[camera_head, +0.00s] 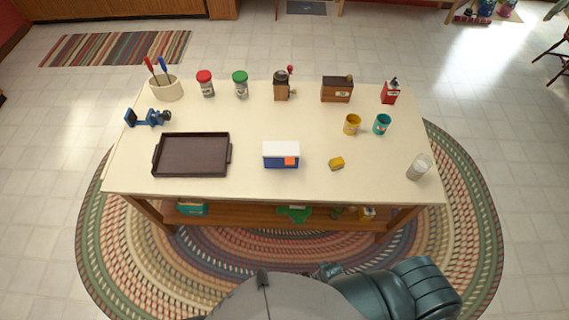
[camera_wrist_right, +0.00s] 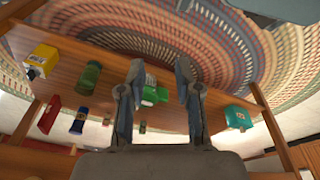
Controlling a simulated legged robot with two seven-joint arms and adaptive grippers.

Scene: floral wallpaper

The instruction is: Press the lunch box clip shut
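The lunch box (camera_head: 281,155) stands near the front middle of the table. It has a white top, a blue body and an orange clip (camera_head: 291,161) on its front, toward the right side. I cannot tell the clip's exact position at this size. My right gripper (camera_wrist_right: 156,88) shows in the right wrist view with its two fingers apart and nothing between them. Behind the fingers is the lower shelf, so it is away from the lunch box. My left gripper is not in view.
Cups, jars, a grinder and a glass (camera_head: 419,167) stand around. The lower shelf (camera_wrist_right: 160,110) holds several items, including a green one (camera_wrist_right: 152,94).

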